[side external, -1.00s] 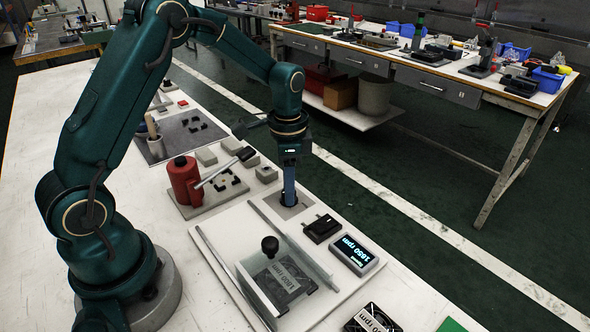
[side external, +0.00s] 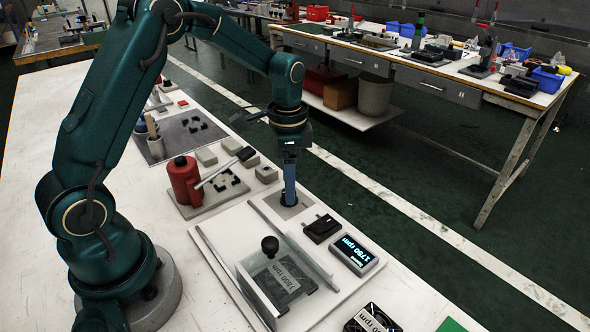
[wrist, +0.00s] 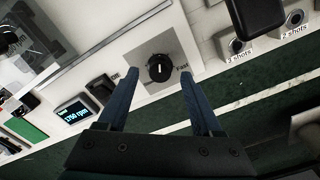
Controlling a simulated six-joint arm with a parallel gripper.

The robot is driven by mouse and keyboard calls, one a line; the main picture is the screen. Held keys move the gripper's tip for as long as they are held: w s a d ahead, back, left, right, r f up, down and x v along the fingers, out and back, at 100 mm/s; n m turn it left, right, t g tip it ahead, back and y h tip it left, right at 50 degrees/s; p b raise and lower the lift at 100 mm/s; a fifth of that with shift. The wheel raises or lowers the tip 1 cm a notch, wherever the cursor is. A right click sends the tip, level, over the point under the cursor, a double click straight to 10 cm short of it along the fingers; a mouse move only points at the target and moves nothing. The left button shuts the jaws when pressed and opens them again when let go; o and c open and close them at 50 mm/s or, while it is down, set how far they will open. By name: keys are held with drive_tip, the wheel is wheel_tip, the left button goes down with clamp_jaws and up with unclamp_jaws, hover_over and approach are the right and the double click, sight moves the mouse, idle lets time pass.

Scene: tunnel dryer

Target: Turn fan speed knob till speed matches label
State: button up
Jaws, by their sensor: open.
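The fan speed knob (wrist: 159,68) is black and round with a white pointer mark, on a grey square plate (wrist: 172,48); a word beside it seems to read "Fast". My gripper (wrist: 149,73) is open, its blue fingers on either side of the knob with visible gaps. In the side external view my gripper (side external: 289,197) points straight down over the plate and mostly hides the knob. The speed display (side external: 354,254) is lit and reads 1750 rpm, also in the wrist view (wrist: 77,111). The label (side external: 283,276) lies under a clear cover; it ends in "rpm", its number is hard to read.
A black switch (side external: 322,229) sits between knob and display. A clear guard panel (side external: 295,240) stands beside them, with a black ball handle (side external: 270,245) nearby. A red bottle-like holder (side external: 185,182) stands left of my gripper. Bare white bench lies toward my base.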

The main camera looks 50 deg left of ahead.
drive_tip(key=shift+r, duration=1.9)
drive_tip(key=shift+r, duration=0.15)
drive_tip(key=s+d+r+t, duration=0.3)
drive_tip(key=s+r+t, duration=0.15)
drive_tip(key=r, duration=0.55)
drive_tip(key=s+d+f+n+t, duration=0.1)
drive_tip(key=s+d+f+n, duration=0.1)
drive_tip(key=s+n, duration=0.4)
drive_tip(key=shift+s+d+n, duration=0.25)
drive_tip(key=shift+s+n, duration=0.15)
drive_tip(key=shift+s, duration=2.35)
